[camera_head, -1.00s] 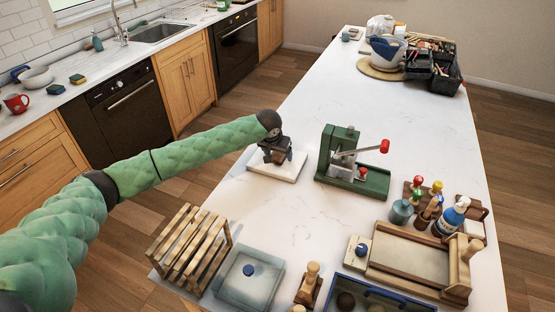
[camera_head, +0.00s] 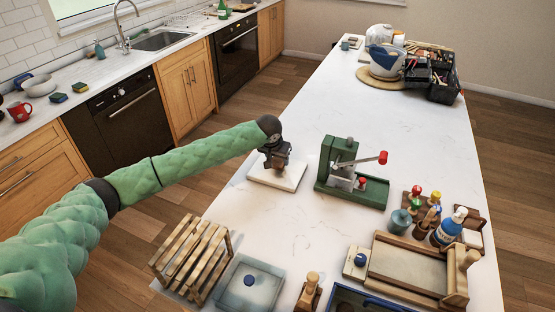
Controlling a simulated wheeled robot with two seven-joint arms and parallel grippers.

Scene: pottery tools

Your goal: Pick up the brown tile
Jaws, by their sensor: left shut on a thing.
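My left gripper (camera_head: 276,159) points down over the white slab (camera_head: 289,180) on the island's left side. It is shut on the brown tile (camera_head: 281,160), a small brown piece showing at its fingers. The gripper hides part of the tile. The tile shows just above the slab; I cannot tell whether it is clear of it. My right gripper is not in view.
A green press (camera_head: 350,177) with a red-tipped lever stands right of the slab. In front are a wooden rack (camera_head: 191,257), a lidded box (camera_head: 250,283) and a wooden tray (camera_head: 408,266). Bottles and stamps stand at the right. The island's middle beyond the press is clear.

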